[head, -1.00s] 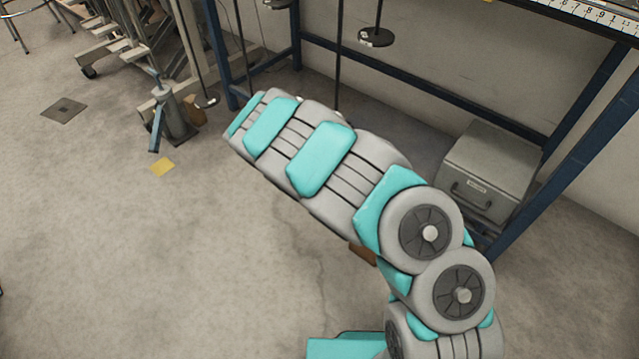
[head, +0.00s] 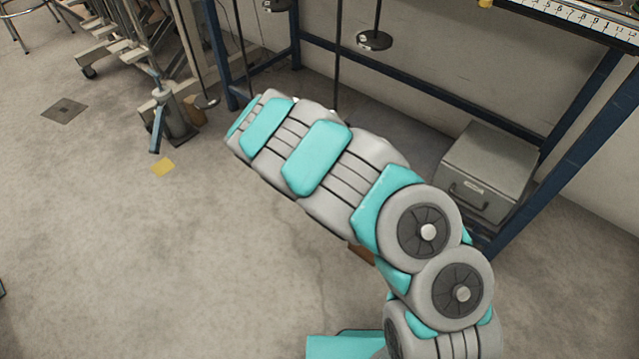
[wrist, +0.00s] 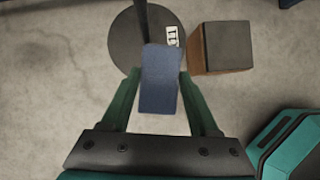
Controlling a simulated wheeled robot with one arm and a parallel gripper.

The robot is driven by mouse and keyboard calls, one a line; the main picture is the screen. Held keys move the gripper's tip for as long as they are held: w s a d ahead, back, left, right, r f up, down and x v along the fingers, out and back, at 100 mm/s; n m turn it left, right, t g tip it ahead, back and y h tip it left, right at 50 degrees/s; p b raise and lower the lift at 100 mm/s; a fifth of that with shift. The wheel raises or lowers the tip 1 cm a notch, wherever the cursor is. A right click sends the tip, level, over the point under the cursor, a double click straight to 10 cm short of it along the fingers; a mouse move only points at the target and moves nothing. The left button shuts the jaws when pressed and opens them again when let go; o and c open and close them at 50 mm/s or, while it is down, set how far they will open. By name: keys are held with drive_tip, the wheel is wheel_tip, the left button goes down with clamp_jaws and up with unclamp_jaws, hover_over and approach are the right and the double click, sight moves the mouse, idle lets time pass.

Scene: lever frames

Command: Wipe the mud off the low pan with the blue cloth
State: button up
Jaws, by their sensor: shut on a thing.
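In the wrist view the blue cloth (wrist: 160,88) is between the green fingers of my gripper (wrist: 157,76), which are shut on it. A dark round pan (wrist: 126,50) lies just beyond the cloth, with a dark rod rising from it and a white label with dark marks on its right side. The cloth overlaps the pan's near edge in the picture; I cannot tell if they touch. I cannot make out mud on the visible part. In the head view my arm hides the gripper, the cloth and this pan.
A brown block with a dark top (wrist: 223,47) stands right of the pan. A grey box (head: 490,168) sits inside the blue frame (head: 425,93). Floor at left is largely open.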

drive_tip(key=shift+w+a, duration=0.1)
drive_tip(key=shift+w+a+f, duration=0.1)
drive_tip(key=shift+w+a, duration=0.6)
drive_tip(key=shift+a, duration=0.25)
drive_tip(key=shift+s+d, duration=0.15)
drive_tip(key=shift+s+d+p, duration=0.3)
drive_tip(key=shift+d+p, duration=0.15)
drive_tip(key=p+v, duration=0.3)
drive_tip(key=d+p+v, duration=0.1)
drive_tip(key=shift+w+a+r+p, duration=0.1)
drive_tip(key=shift+a+r+p, duration=0.15)
drive_tip(key=shift+r, duration=0.35)
drive_tip(key=shift+a+r, duration=0.2)
drive_tip(key=shift+r, duration=0.6)
drive_tip(key=shift+s, duration=0.25)
